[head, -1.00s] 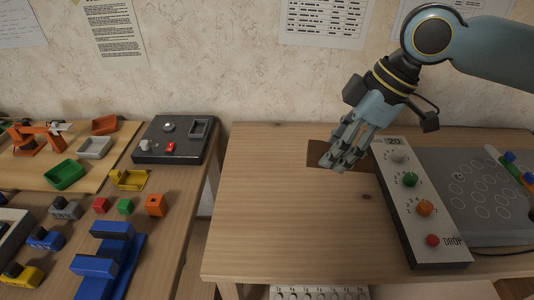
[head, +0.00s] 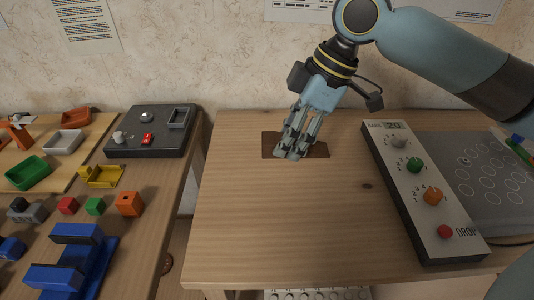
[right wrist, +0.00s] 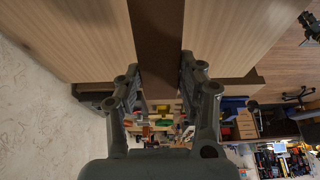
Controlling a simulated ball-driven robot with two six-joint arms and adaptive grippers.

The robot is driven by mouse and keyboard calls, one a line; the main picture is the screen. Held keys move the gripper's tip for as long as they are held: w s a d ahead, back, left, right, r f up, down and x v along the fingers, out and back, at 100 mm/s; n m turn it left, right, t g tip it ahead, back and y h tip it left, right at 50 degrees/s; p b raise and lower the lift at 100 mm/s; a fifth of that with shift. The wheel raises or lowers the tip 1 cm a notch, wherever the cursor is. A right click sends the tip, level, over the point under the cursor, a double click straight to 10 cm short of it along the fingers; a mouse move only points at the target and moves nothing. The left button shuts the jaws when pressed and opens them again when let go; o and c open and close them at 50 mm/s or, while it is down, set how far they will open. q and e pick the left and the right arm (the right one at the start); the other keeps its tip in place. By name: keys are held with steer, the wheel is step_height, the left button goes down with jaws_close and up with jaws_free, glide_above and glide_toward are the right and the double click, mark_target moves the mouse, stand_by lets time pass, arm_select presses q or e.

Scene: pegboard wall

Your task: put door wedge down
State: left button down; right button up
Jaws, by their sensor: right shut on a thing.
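The door wedge (head: 318,150) is a flat, dark brown piece lying across the fingers of my right gripper (head: 293,152). Its two ends show on either side of the fingers in the head view, over the back of the bare wooden table. In the right wrist view the wedge (right wrist: 158,40) is a dark brown strip between the two fingers, and my right gripper (right wrist: 160,72) is shut on it. The middle of the wedge is hidden by the fingers in the head view. I cannot tell whether it touches the tabletop. My left gripper is not in view.
The wooden table (head: 270,220) is clear in front and left of the wedge. A control box with knobs (head: 424,190) stands to its right, beside a grey panel (head: 485,180). Across a gap on the left, another table holds a black box (head: 150,132) and several coloured blocks and trays.

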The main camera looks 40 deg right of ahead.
steer(key=b, duration=0.1)
glide_above(259, 170)
steer(key=d, duration=0.1)
steer(key=f, duration=0.1)
steer(key=s+f, duration=0.1)
steer(key=shift+f, duration=0.4)
steer(key=shift+f+b, duration=0.45)
steer(key=shift+f, duration=1.55)
steer(key=shift+f, duration=0.1)
steer(key=o, duration=1.1)
steer(key=shift+o, duration=0.2)
